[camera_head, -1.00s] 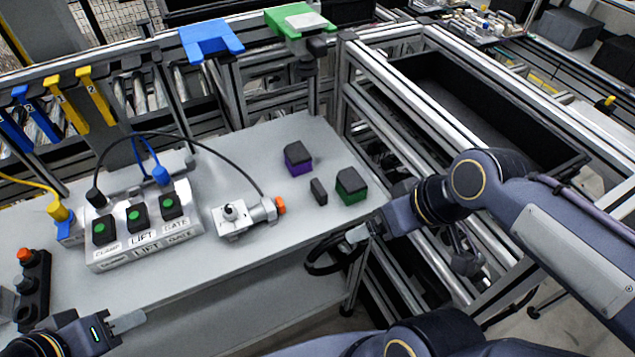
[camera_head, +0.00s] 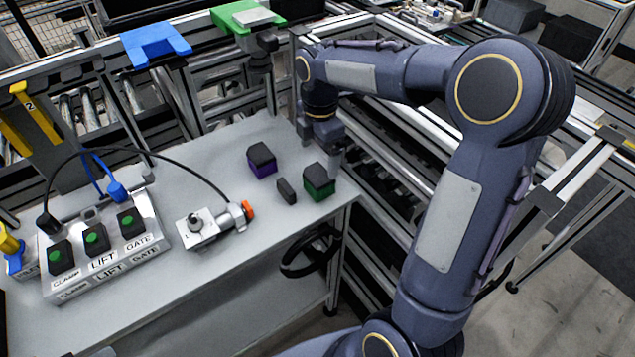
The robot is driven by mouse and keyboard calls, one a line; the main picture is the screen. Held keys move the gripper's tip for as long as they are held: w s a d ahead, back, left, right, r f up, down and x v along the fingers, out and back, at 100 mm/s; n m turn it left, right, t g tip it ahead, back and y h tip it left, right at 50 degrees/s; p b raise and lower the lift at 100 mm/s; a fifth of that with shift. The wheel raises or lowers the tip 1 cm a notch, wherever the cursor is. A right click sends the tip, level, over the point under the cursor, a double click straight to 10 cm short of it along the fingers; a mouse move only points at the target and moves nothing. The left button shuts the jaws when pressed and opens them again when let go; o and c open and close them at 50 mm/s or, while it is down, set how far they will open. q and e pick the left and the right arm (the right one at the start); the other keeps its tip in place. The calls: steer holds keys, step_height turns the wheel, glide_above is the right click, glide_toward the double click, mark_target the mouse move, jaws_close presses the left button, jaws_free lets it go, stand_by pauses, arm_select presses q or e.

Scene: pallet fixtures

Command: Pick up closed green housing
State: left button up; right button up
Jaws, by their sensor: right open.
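The closed green housing (camera_head: 319,187), a small box with a black top and green lower part, stands on the grey table near its right edge. My right gripper (camera_head: 334,160) points down just behind and to the right of it, very close to its upper right corner. Its jaws are open with nothing seen between them; whether a finger touches the housing I cannot tell.
A purple housing (camera_head: 262,166) with a black top stands to the left, and a small black block (camera_head: 287,191) lies between the two. A valve unit (camera_head: 205,229) with an orange end and a labelled button box (camera_head: 103,249) are farther left. Metal framing (camera_head: 375,185) borders the table's right.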

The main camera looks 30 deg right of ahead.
mark_target(318, 174)
steer(key=shift+w+f+n, duration=0.2)
steer(key=shift+f+n, duration=0.1)
steer(key=shift+f, duration=0.35)
step_height(318, 174, down, 7)
steer(key=shift+r+p, duration=0.1)
steer(key=shift+p, duration=0.3)
steer(key=c, duration=1.1)
steer(key=shift+c, duration=0.2)
steer(key=shift+r, duration=0.1)
